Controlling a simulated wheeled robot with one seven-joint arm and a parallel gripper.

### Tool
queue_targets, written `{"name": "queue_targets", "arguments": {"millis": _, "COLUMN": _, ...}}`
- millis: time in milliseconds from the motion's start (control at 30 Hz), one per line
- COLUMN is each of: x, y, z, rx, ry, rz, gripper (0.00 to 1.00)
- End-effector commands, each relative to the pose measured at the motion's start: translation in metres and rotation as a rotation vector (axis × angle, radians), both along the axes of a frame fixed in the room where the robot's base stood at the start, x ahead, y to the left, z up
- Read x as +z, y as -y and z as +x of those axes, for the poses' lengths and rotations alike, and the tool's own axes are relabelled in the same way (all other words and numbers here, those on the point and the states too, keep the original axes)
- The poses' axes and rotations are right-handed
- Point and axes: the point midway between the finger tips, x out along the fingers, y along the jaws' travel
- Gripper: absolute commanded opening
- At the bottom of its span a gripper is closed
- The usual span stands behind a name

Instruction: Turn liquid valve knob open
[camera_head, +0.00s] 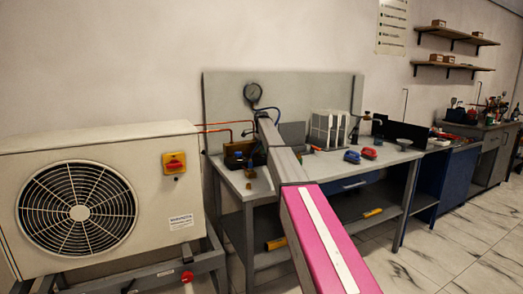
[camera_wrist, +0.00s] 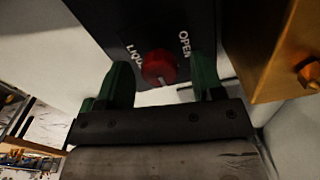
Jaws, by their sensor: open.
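The red liquid valve knob (camera_wrist: 160,67) sits on the lower part of a dark panel (camera_wrist: 150,25) in the wrist view. White lettering beside it reads "OPEN" on the right and a partly hidden "LIQU..." on the left. My gripper (camera_wrist: 163,80) is open, with one green finger on each side of the knob. I cannot tell whether either finger touches it. In the head view my arm reaches toward the bench and hides the gripper and the knob.
The workbench (camera_head: 345,165) carries a white rack (camera_head: 328,130), a blue tool (camera_head: 352,156) and a red tool (camera_head: 369,153). A large outdoor unit (camera_head: 140,150) stands at left, with copper pipes (camera_head: 225,126) running to the bench. A brass-coloured block (camera_wrist: 285,60) is close on the right in the wrist view.

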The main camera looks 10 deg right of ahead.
Motion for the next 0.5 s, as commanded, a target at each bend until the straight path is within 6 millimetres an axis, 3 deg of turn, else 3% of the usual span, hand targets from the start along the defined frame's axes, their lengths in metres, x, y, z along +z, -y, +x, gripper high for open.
{"name": "queue_targets", "arguments": {"millis": 167, "x": 0.0003, "y": 0.0, "z": 0.0001, "rx": 0.0, "ry": 0.0, "rz": 0.0, "gripper": 0.61}}
{"name": "queue_targets", "arguments": {"millis": 300, "x": 0.0004, "y": 0.0, "z": 0.0001, "rx": 0.0, "ry": 0.0, "rz": 0.0, "gripper": 0.16}}
{"name": "queue_targets", "arguments": {"millis": 333, "x": 0.0004, "y": 0.0, "z": 0.0001, "rx": 0.0, "ry": 0.0, "rz": 0.0, "gripper": 0.12}}
{"name": "queue_targets", "arguments": {"millis": 500, "x": 0.0006, "y": 0.0, "z": 0.0001, "rx": 0.003, "ry": 0.0, "rz": 0.0, "gripper": 0.12}}
